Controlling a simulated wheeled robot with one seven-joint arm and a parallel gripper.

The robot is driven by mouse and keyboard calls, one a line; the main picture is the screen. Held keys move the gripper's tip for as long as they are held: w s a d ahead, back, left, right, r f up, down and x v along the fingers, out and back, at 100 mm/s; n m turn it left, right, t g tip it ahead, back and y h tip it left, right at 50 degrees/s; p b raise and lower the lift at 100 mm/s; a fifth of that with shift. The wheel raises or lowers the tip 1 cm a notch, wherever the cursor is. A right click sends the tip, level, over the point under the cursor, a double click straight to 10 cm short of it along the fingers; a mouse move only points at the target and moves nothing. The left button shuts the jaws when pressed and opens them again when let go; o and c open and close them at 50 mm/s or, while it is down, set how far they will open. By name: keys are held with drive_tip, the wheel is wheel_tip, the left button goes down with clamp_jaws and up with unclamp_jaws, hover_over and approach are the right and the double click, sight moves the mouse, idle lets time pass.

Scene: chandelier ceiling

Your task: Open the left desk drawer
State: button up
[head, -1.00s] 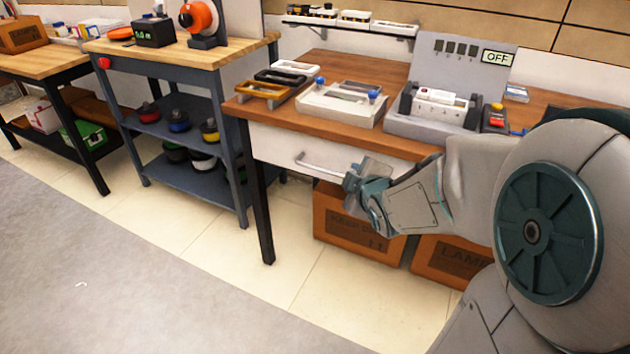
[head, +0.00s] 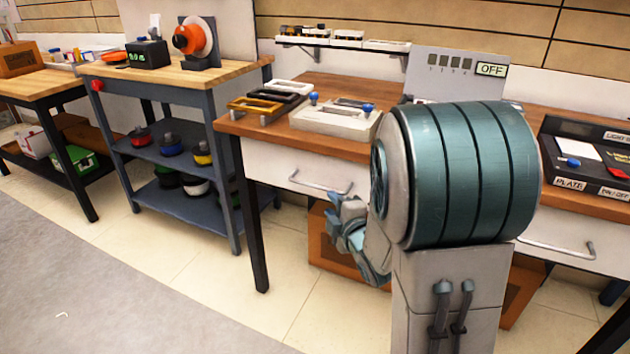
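The left desk drawer (head: 275,160) has a white front under the wooden desk top (head: 350,87) and looks closed, flush with the desk. Its silver bar handle (head: 318,187) runs across the front and is bare along its visible length. My gripper (head: 341,212) is just below and beside the handle's right end, and seems apart from it. Its fingers are small and partly covered by my arm, so I cannot tell whether they are open or shut. The right part of the drawer front is hidden behind my arm.
Cardboard boxes (head: 326,258) stand under the desk, close behind my gripper. A black desk leg (head: 253,215) is to the left. A second white drawer (head: 570,232) is at the right. Trays (head: 330,118) stand on the desk top. The floor (head: 200,290) in front is clear.

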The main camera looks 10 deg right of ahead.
sight(317, 188)
drive_tip(key=b+x, duration=0.1)
drive_tip(key=x, duration=0.9)
drive_tip(key=shift+f, duration=0.15)
drive_tip(key=shift+x, duration=0.8)
clamp_jaws()
